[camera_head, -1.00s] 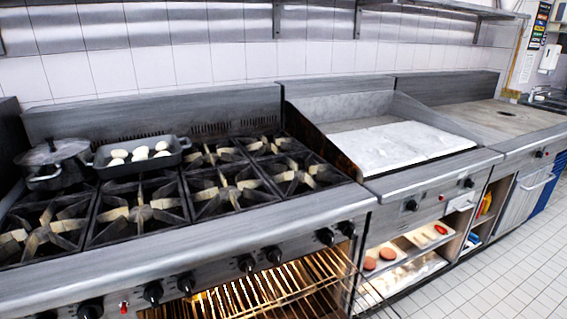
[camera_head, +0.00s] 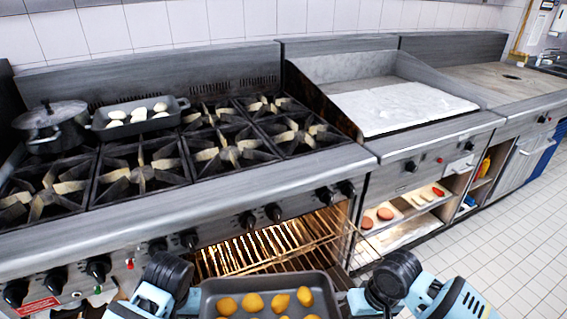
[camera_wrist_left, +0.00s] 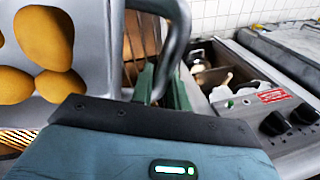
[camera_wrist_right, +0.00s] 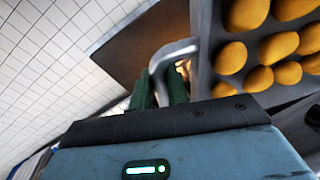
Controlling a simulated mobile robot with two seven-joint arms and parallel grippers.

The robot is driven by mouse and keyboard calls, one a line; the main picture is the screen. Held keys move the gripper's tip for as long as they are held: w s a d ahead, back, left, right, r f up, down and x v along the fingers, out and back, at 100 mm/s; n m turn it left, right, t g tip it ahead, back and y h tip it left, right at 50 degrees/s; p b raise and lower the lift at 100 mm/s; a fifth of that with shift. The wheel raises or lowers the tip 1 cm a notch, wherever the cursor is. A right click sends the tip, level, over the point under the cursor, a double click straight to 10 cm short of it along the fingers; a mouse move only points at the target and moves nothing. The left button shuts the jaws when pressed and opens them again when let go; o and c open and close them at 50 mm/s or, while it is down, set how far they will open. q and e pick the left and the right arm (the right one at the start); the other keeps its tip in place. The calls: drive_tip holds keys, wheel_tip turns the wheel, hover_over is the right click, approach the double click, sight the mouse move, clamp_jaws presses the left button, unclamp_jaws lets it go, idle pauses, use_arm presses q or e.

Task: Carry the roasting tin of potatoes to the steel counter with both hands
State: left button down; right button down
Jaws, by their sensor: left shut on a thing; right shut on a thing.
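The dark grey roasting tin (camera_head: 268,280) with several golden potatoes (camera_head: 253,302) is at the bottom of the head view, in front of the lit oven. My left gripper (camera_head: 192,299) is shut on its left handle, and the handle loop (camera_wrist_left: 180,35) rises between the green fingers in the left wrist view. My right gripper (camera_head: 352,299) is shut on the right handle; that handle (camera_wrist_right: 165,52) shows in the right wrist view. The tin looks about level; its near side is cut off. A flat counter top (camera_head: 500,82) lies beyond the griddle at the far right.
The hob (camera_head: 210,152) carries a lidded pot (camera_head: 50,122) and another dark tin (camera_head: 138,122) with pale pieces. The oven rack (camera_head: 275,245) lies just beyond the held tin. A griddle (camera_head: 400,108) stands right of the hob. The tiled floor (camera_head: 490,255) at right is clear.

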use_arm(q)
drive_tip(key=shift+w+r, duration=0.1)
drive_tip(key=shift+r, duration=0.45)
use_arm(e)
drive_tip(key=shift+r, duration=0.45)
use_arm(q)
drive_tip(key=shift+r, duration=0.1)
use_arm(e)
drive_tip(key=shift+r, duration=0.1)
